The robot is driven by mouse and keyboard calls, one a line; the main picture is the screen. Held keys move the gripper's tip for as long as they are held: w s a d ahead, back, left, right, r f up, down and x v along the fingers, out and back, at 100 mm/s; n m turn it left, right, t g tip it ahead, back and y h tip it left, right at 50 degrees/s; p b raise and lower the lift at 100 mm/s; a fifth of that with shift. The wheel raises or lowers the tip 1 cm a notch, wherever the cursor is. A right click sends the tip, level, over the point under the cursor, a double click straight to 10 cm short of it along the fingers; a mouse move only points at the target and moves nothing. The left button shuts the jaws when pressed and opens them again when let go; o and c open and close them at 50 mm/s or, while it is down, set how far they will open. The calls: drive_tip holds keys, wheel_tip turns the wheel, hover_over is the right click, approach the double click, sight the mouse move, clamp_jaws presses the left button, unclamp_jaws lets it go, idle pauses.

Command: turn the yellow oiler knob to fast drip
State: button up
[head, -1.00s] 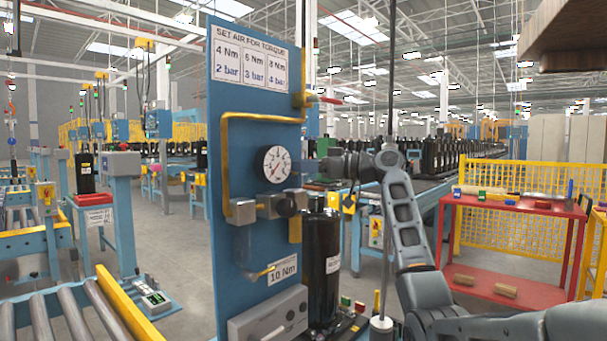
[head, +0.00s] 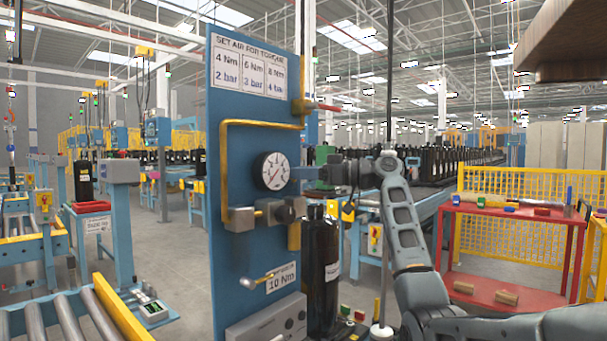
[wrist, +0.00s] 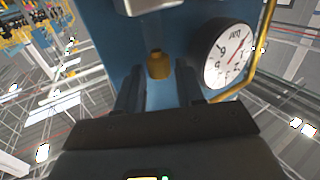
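The yellow oiler knob (wrist: 158,65) shows in the wrist view, ahead of and between the two fingers of my gripper (wrist: 160,90). The fingers are apart and the blue panel shows between them; no contact with the knob is visible. In the head view my gripper (head: 308,174) points left at the blue panel (head: 240,110), just right of the white gauge (head: 271,171). I cannot make out the knob there; the gripper seems to hide it. The gauge also shows right of the fingers in the wrist view (wrist: 228,55).
A yellow pipe (head: 225,165) runs around the gauge. Grey fittings (head: 268,211) with a dark round knob sit below my gripper. A red valve handle (head: 325,107) sticks out above. A red table (head: 510,214) stands at right.

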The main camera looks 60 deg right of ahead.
drive_tip(key=shift+s, duration=0.1)
drive_tip(key=v, duration=0.7)
drive_tip(key=shift+s, duration=0.3)
drive_tip(key=shift+s+d, duration=0.1)
drive_tip(key=shift+d, duration=0.05)
